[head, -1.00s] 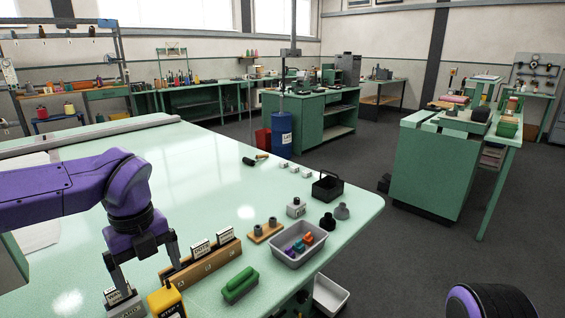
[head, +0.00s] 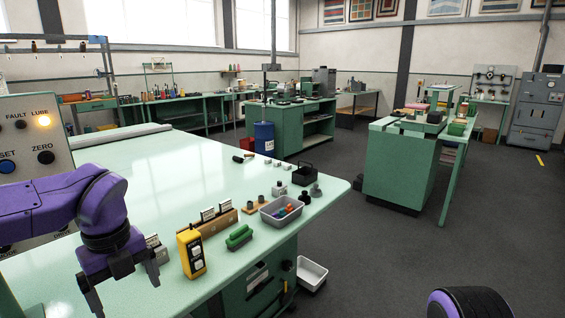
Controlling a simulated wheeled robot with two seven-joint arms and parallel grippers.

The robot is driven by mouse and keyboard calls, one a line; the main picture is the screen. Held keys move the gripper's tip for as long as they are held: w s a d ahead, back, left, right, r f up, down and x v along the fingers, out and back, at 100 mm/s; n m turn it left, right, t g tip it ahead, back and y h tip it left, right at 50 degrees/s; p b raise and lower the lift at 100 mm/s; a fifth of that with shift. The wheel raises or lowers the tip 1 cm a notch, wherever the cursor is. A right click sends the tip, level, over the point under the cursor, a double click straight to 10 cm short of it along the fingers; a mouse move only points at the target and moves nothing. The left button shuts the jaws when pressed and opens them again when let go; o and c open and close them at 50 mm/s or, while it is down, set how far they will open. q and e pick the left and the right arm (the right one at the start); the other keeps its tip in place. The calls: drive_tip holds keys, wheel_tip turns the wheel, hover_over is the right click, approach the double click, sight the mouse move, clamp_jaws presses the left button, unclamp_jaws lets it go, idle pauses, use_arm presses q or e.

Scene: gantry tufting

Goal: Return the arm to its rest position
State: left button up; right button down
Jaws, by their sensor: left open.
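My left arm comes in from the left in the head view. Its gripper (head: 124,290) is open, with the fingers apart and pointing down near the table's front left edge. Nothing shows between the fingers. A small grey block with a label (head: 156,247) stands on the table just behind the gripper, partly hidden by it. A yellow pendant with white buttons (head: 191,253) stands to the right of the gripper, apart from it. My right gripper is not in view; only a dark and purple part of my right arm shows at the bottom right.
The pale green table (head: 170,168) holds a wooden card holder (head: 212,222), a green block (head: 239,237), a grey tray of coloured pieces (head: 283,211) and a black caddy (head: 305,174). A control panel (head: 30,135) stands at the left. Open floor lies to the right.

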use_arm(q)
drive_tip(key=w+a+f+m+t+y, duration=0.35)
drive_tip(key=f+m, duration=0.25)
drive_tip(key=m, duration=0.3)
drive_tip(key=w+a+f+m+t+y, duration=0.25)
drive_tip(key=a+f+m+y, duration=0.2)
drive_tip(key=m, duration=0.35)
drive_tip(key=s+d+f+m+t+h, duration=0.1)
drive_tip(key=s+d+f+m, duration=0.15)
drive_tip(key=f+m, duration=0.4)
drive_tip(key=s+d+f+m+t, duration=0.1)
drive_tip(key=s+f+m, duration=0.2)
drive_tip(key=f+m, duration=0.3)
drive_tip(key=s+d+f+m+g+h, duration=0.1)
drive_tip(key=s+f+m+g+h, duration=0.1)
drive_tip(key=s+f+m, duration=0.3)
drive_tip(key=s+d+f+m+g+h, duration=0.1)
drive_tip(key=s+f+m, duration=0.3)
drive_tip(key=s+f, duration=0.8)
drive_tip(key=s+g, duration=0.1)
drive_tip(key=s, duration=0.5)
drive_tip(key=shift+s+f+m+h, duration=0.3)
drive_tip(key=shift+s+m+h, duration=0.05)
drive_tip(key=shift+h, duration=0.05)
